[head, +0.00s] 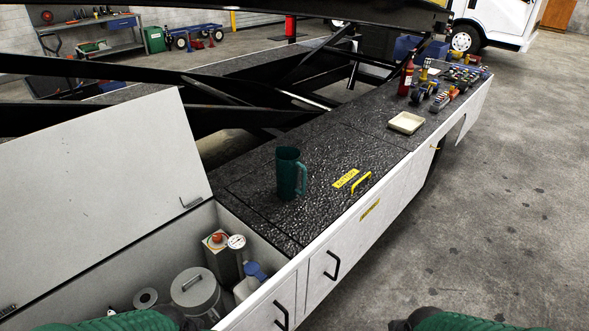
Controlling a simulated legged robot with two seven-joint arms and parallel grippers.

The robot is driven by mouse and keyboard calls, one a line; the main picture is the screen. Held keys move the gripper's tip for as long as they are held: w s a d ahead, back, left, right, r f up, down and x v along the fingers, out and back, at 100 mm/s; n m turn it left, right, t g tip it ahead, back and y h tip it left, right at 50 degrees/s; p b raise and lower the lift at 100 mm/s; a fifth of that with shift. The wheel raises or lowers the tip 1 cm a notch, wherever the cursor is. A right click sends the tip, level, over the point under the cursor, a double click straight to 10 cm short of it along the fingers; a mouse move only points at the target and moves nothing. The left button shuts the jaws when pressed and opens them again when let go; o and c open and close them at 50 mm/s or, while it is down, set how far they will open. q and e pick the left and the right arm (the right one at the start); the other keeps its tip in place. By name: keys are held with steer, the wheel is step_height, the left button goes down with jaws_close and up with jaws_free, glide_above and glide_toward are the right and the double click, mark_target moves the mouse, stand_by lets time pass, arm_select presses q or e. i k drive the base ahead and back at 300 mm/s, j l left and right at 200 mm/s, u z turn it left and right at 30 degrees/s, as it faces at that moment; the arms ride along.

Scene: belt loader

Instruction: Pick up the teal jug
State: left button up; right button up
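The teal jug (287,174) stands upright on the black textured deck (330,150) of the belt loader, with its handle on the right side. Nothing touches it. Parts of my arms show as green shapes at the bottom edge, one at the lower left and one at the lower right. Both are well apart from the jug. Neither gripper's fingers can be made out in this view.
An open compartment at the lower left holds a metal canister (196,292) and a gauge (236,242); its white lid (95,190) stands raised. A yellow handle (361,183) is right of the jug. Farther along are a cream tray (406,122) and a red extinguisher (406,78). Black beams cross behind.

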mark_target(288, 164)
steer(key=i+l, duration=2)
steer(key=l, duration=0.15)
